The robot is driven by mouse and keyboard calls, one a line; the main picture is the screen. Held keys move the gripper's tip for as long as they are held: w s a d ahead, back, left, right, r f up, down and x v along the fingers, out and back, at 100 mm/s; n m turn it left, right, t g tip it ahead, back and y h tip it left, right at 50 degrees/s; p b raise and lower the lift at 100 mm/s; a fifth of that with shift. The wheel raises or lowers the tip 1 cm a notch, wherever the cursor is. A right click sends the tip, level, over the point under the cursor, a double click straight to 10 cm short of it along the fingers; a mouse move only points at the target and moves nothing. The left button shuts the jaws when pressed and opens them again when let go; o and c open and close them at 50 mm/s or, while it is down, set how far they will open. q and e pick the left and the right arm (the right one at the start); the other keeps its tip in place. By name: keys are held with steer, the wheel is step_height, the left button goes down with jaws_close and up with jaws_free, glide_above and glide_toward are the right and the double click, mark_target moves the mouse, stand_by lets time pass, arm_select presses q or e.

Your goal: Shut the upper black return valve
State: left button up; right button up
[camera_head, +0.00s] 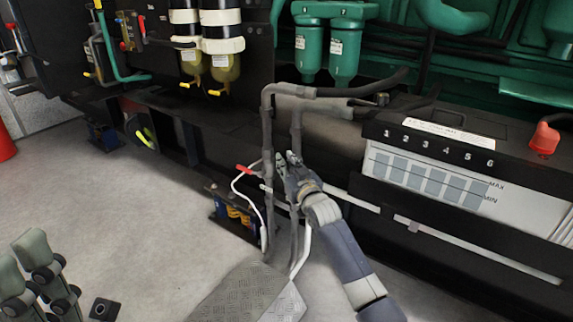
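My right gripper (287,161) is at the two upright grey pipes (267,140), near the middle of the picture. Its fingers are small and dark against the pipes, and I cannot tell whether they are open, shut or touching anything. No black valve handle is clearly visible; the gripper covers part of the pipes. A red valve handle (245,169) is on the pipes just left of the gripper. A small black fitting (382,99) sits on the grey branch pipe at upper right. My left gripper is not in view.
A battery (430,182) with a black numbered top stands at right, with a red terminal cap (544,139). Green filters (346,45) and yellow-bowled filters (222,45) hang behind. A checker-plate step (240,293) lies below the pipes.

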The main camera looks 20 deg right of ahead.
jaws_close()
